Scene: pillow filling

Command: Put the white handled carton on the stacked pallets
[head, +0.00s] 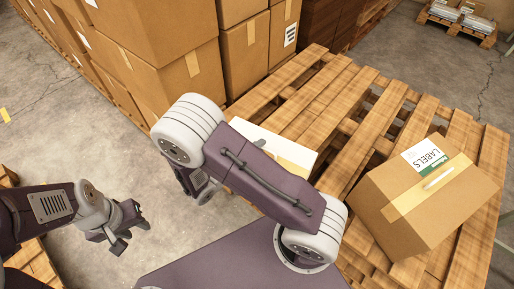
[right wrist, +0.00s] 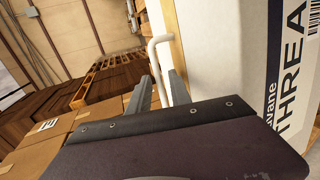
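The white handled carton (head: 262,138) shows only in part in the head view, behind my right arm, against the left part of the stacked pallets (head: 318,88). Its lower part and what lies beneath it are hidden. In the right wrist view the carton (right wrist: 222,60) stands close on the right, with dark lettering and a white handle (right wrist: 158,62). My right gripper (right wrist: 160,85) has its fingers close on both sides of that handle and looks shut on it. In the head view the right fingertips are hidden. My left gripper (head: 130,230) is open and empty over the floor.
A brown labelled carton (head: 425,195) sits on the right part of the stacked pallets. Tall stacks of brown boxes (head: 165,50) stand at the back left. Bare slats show between the two cartons and behind them. Another loaded pallet (head: 458,22) is at the far right.

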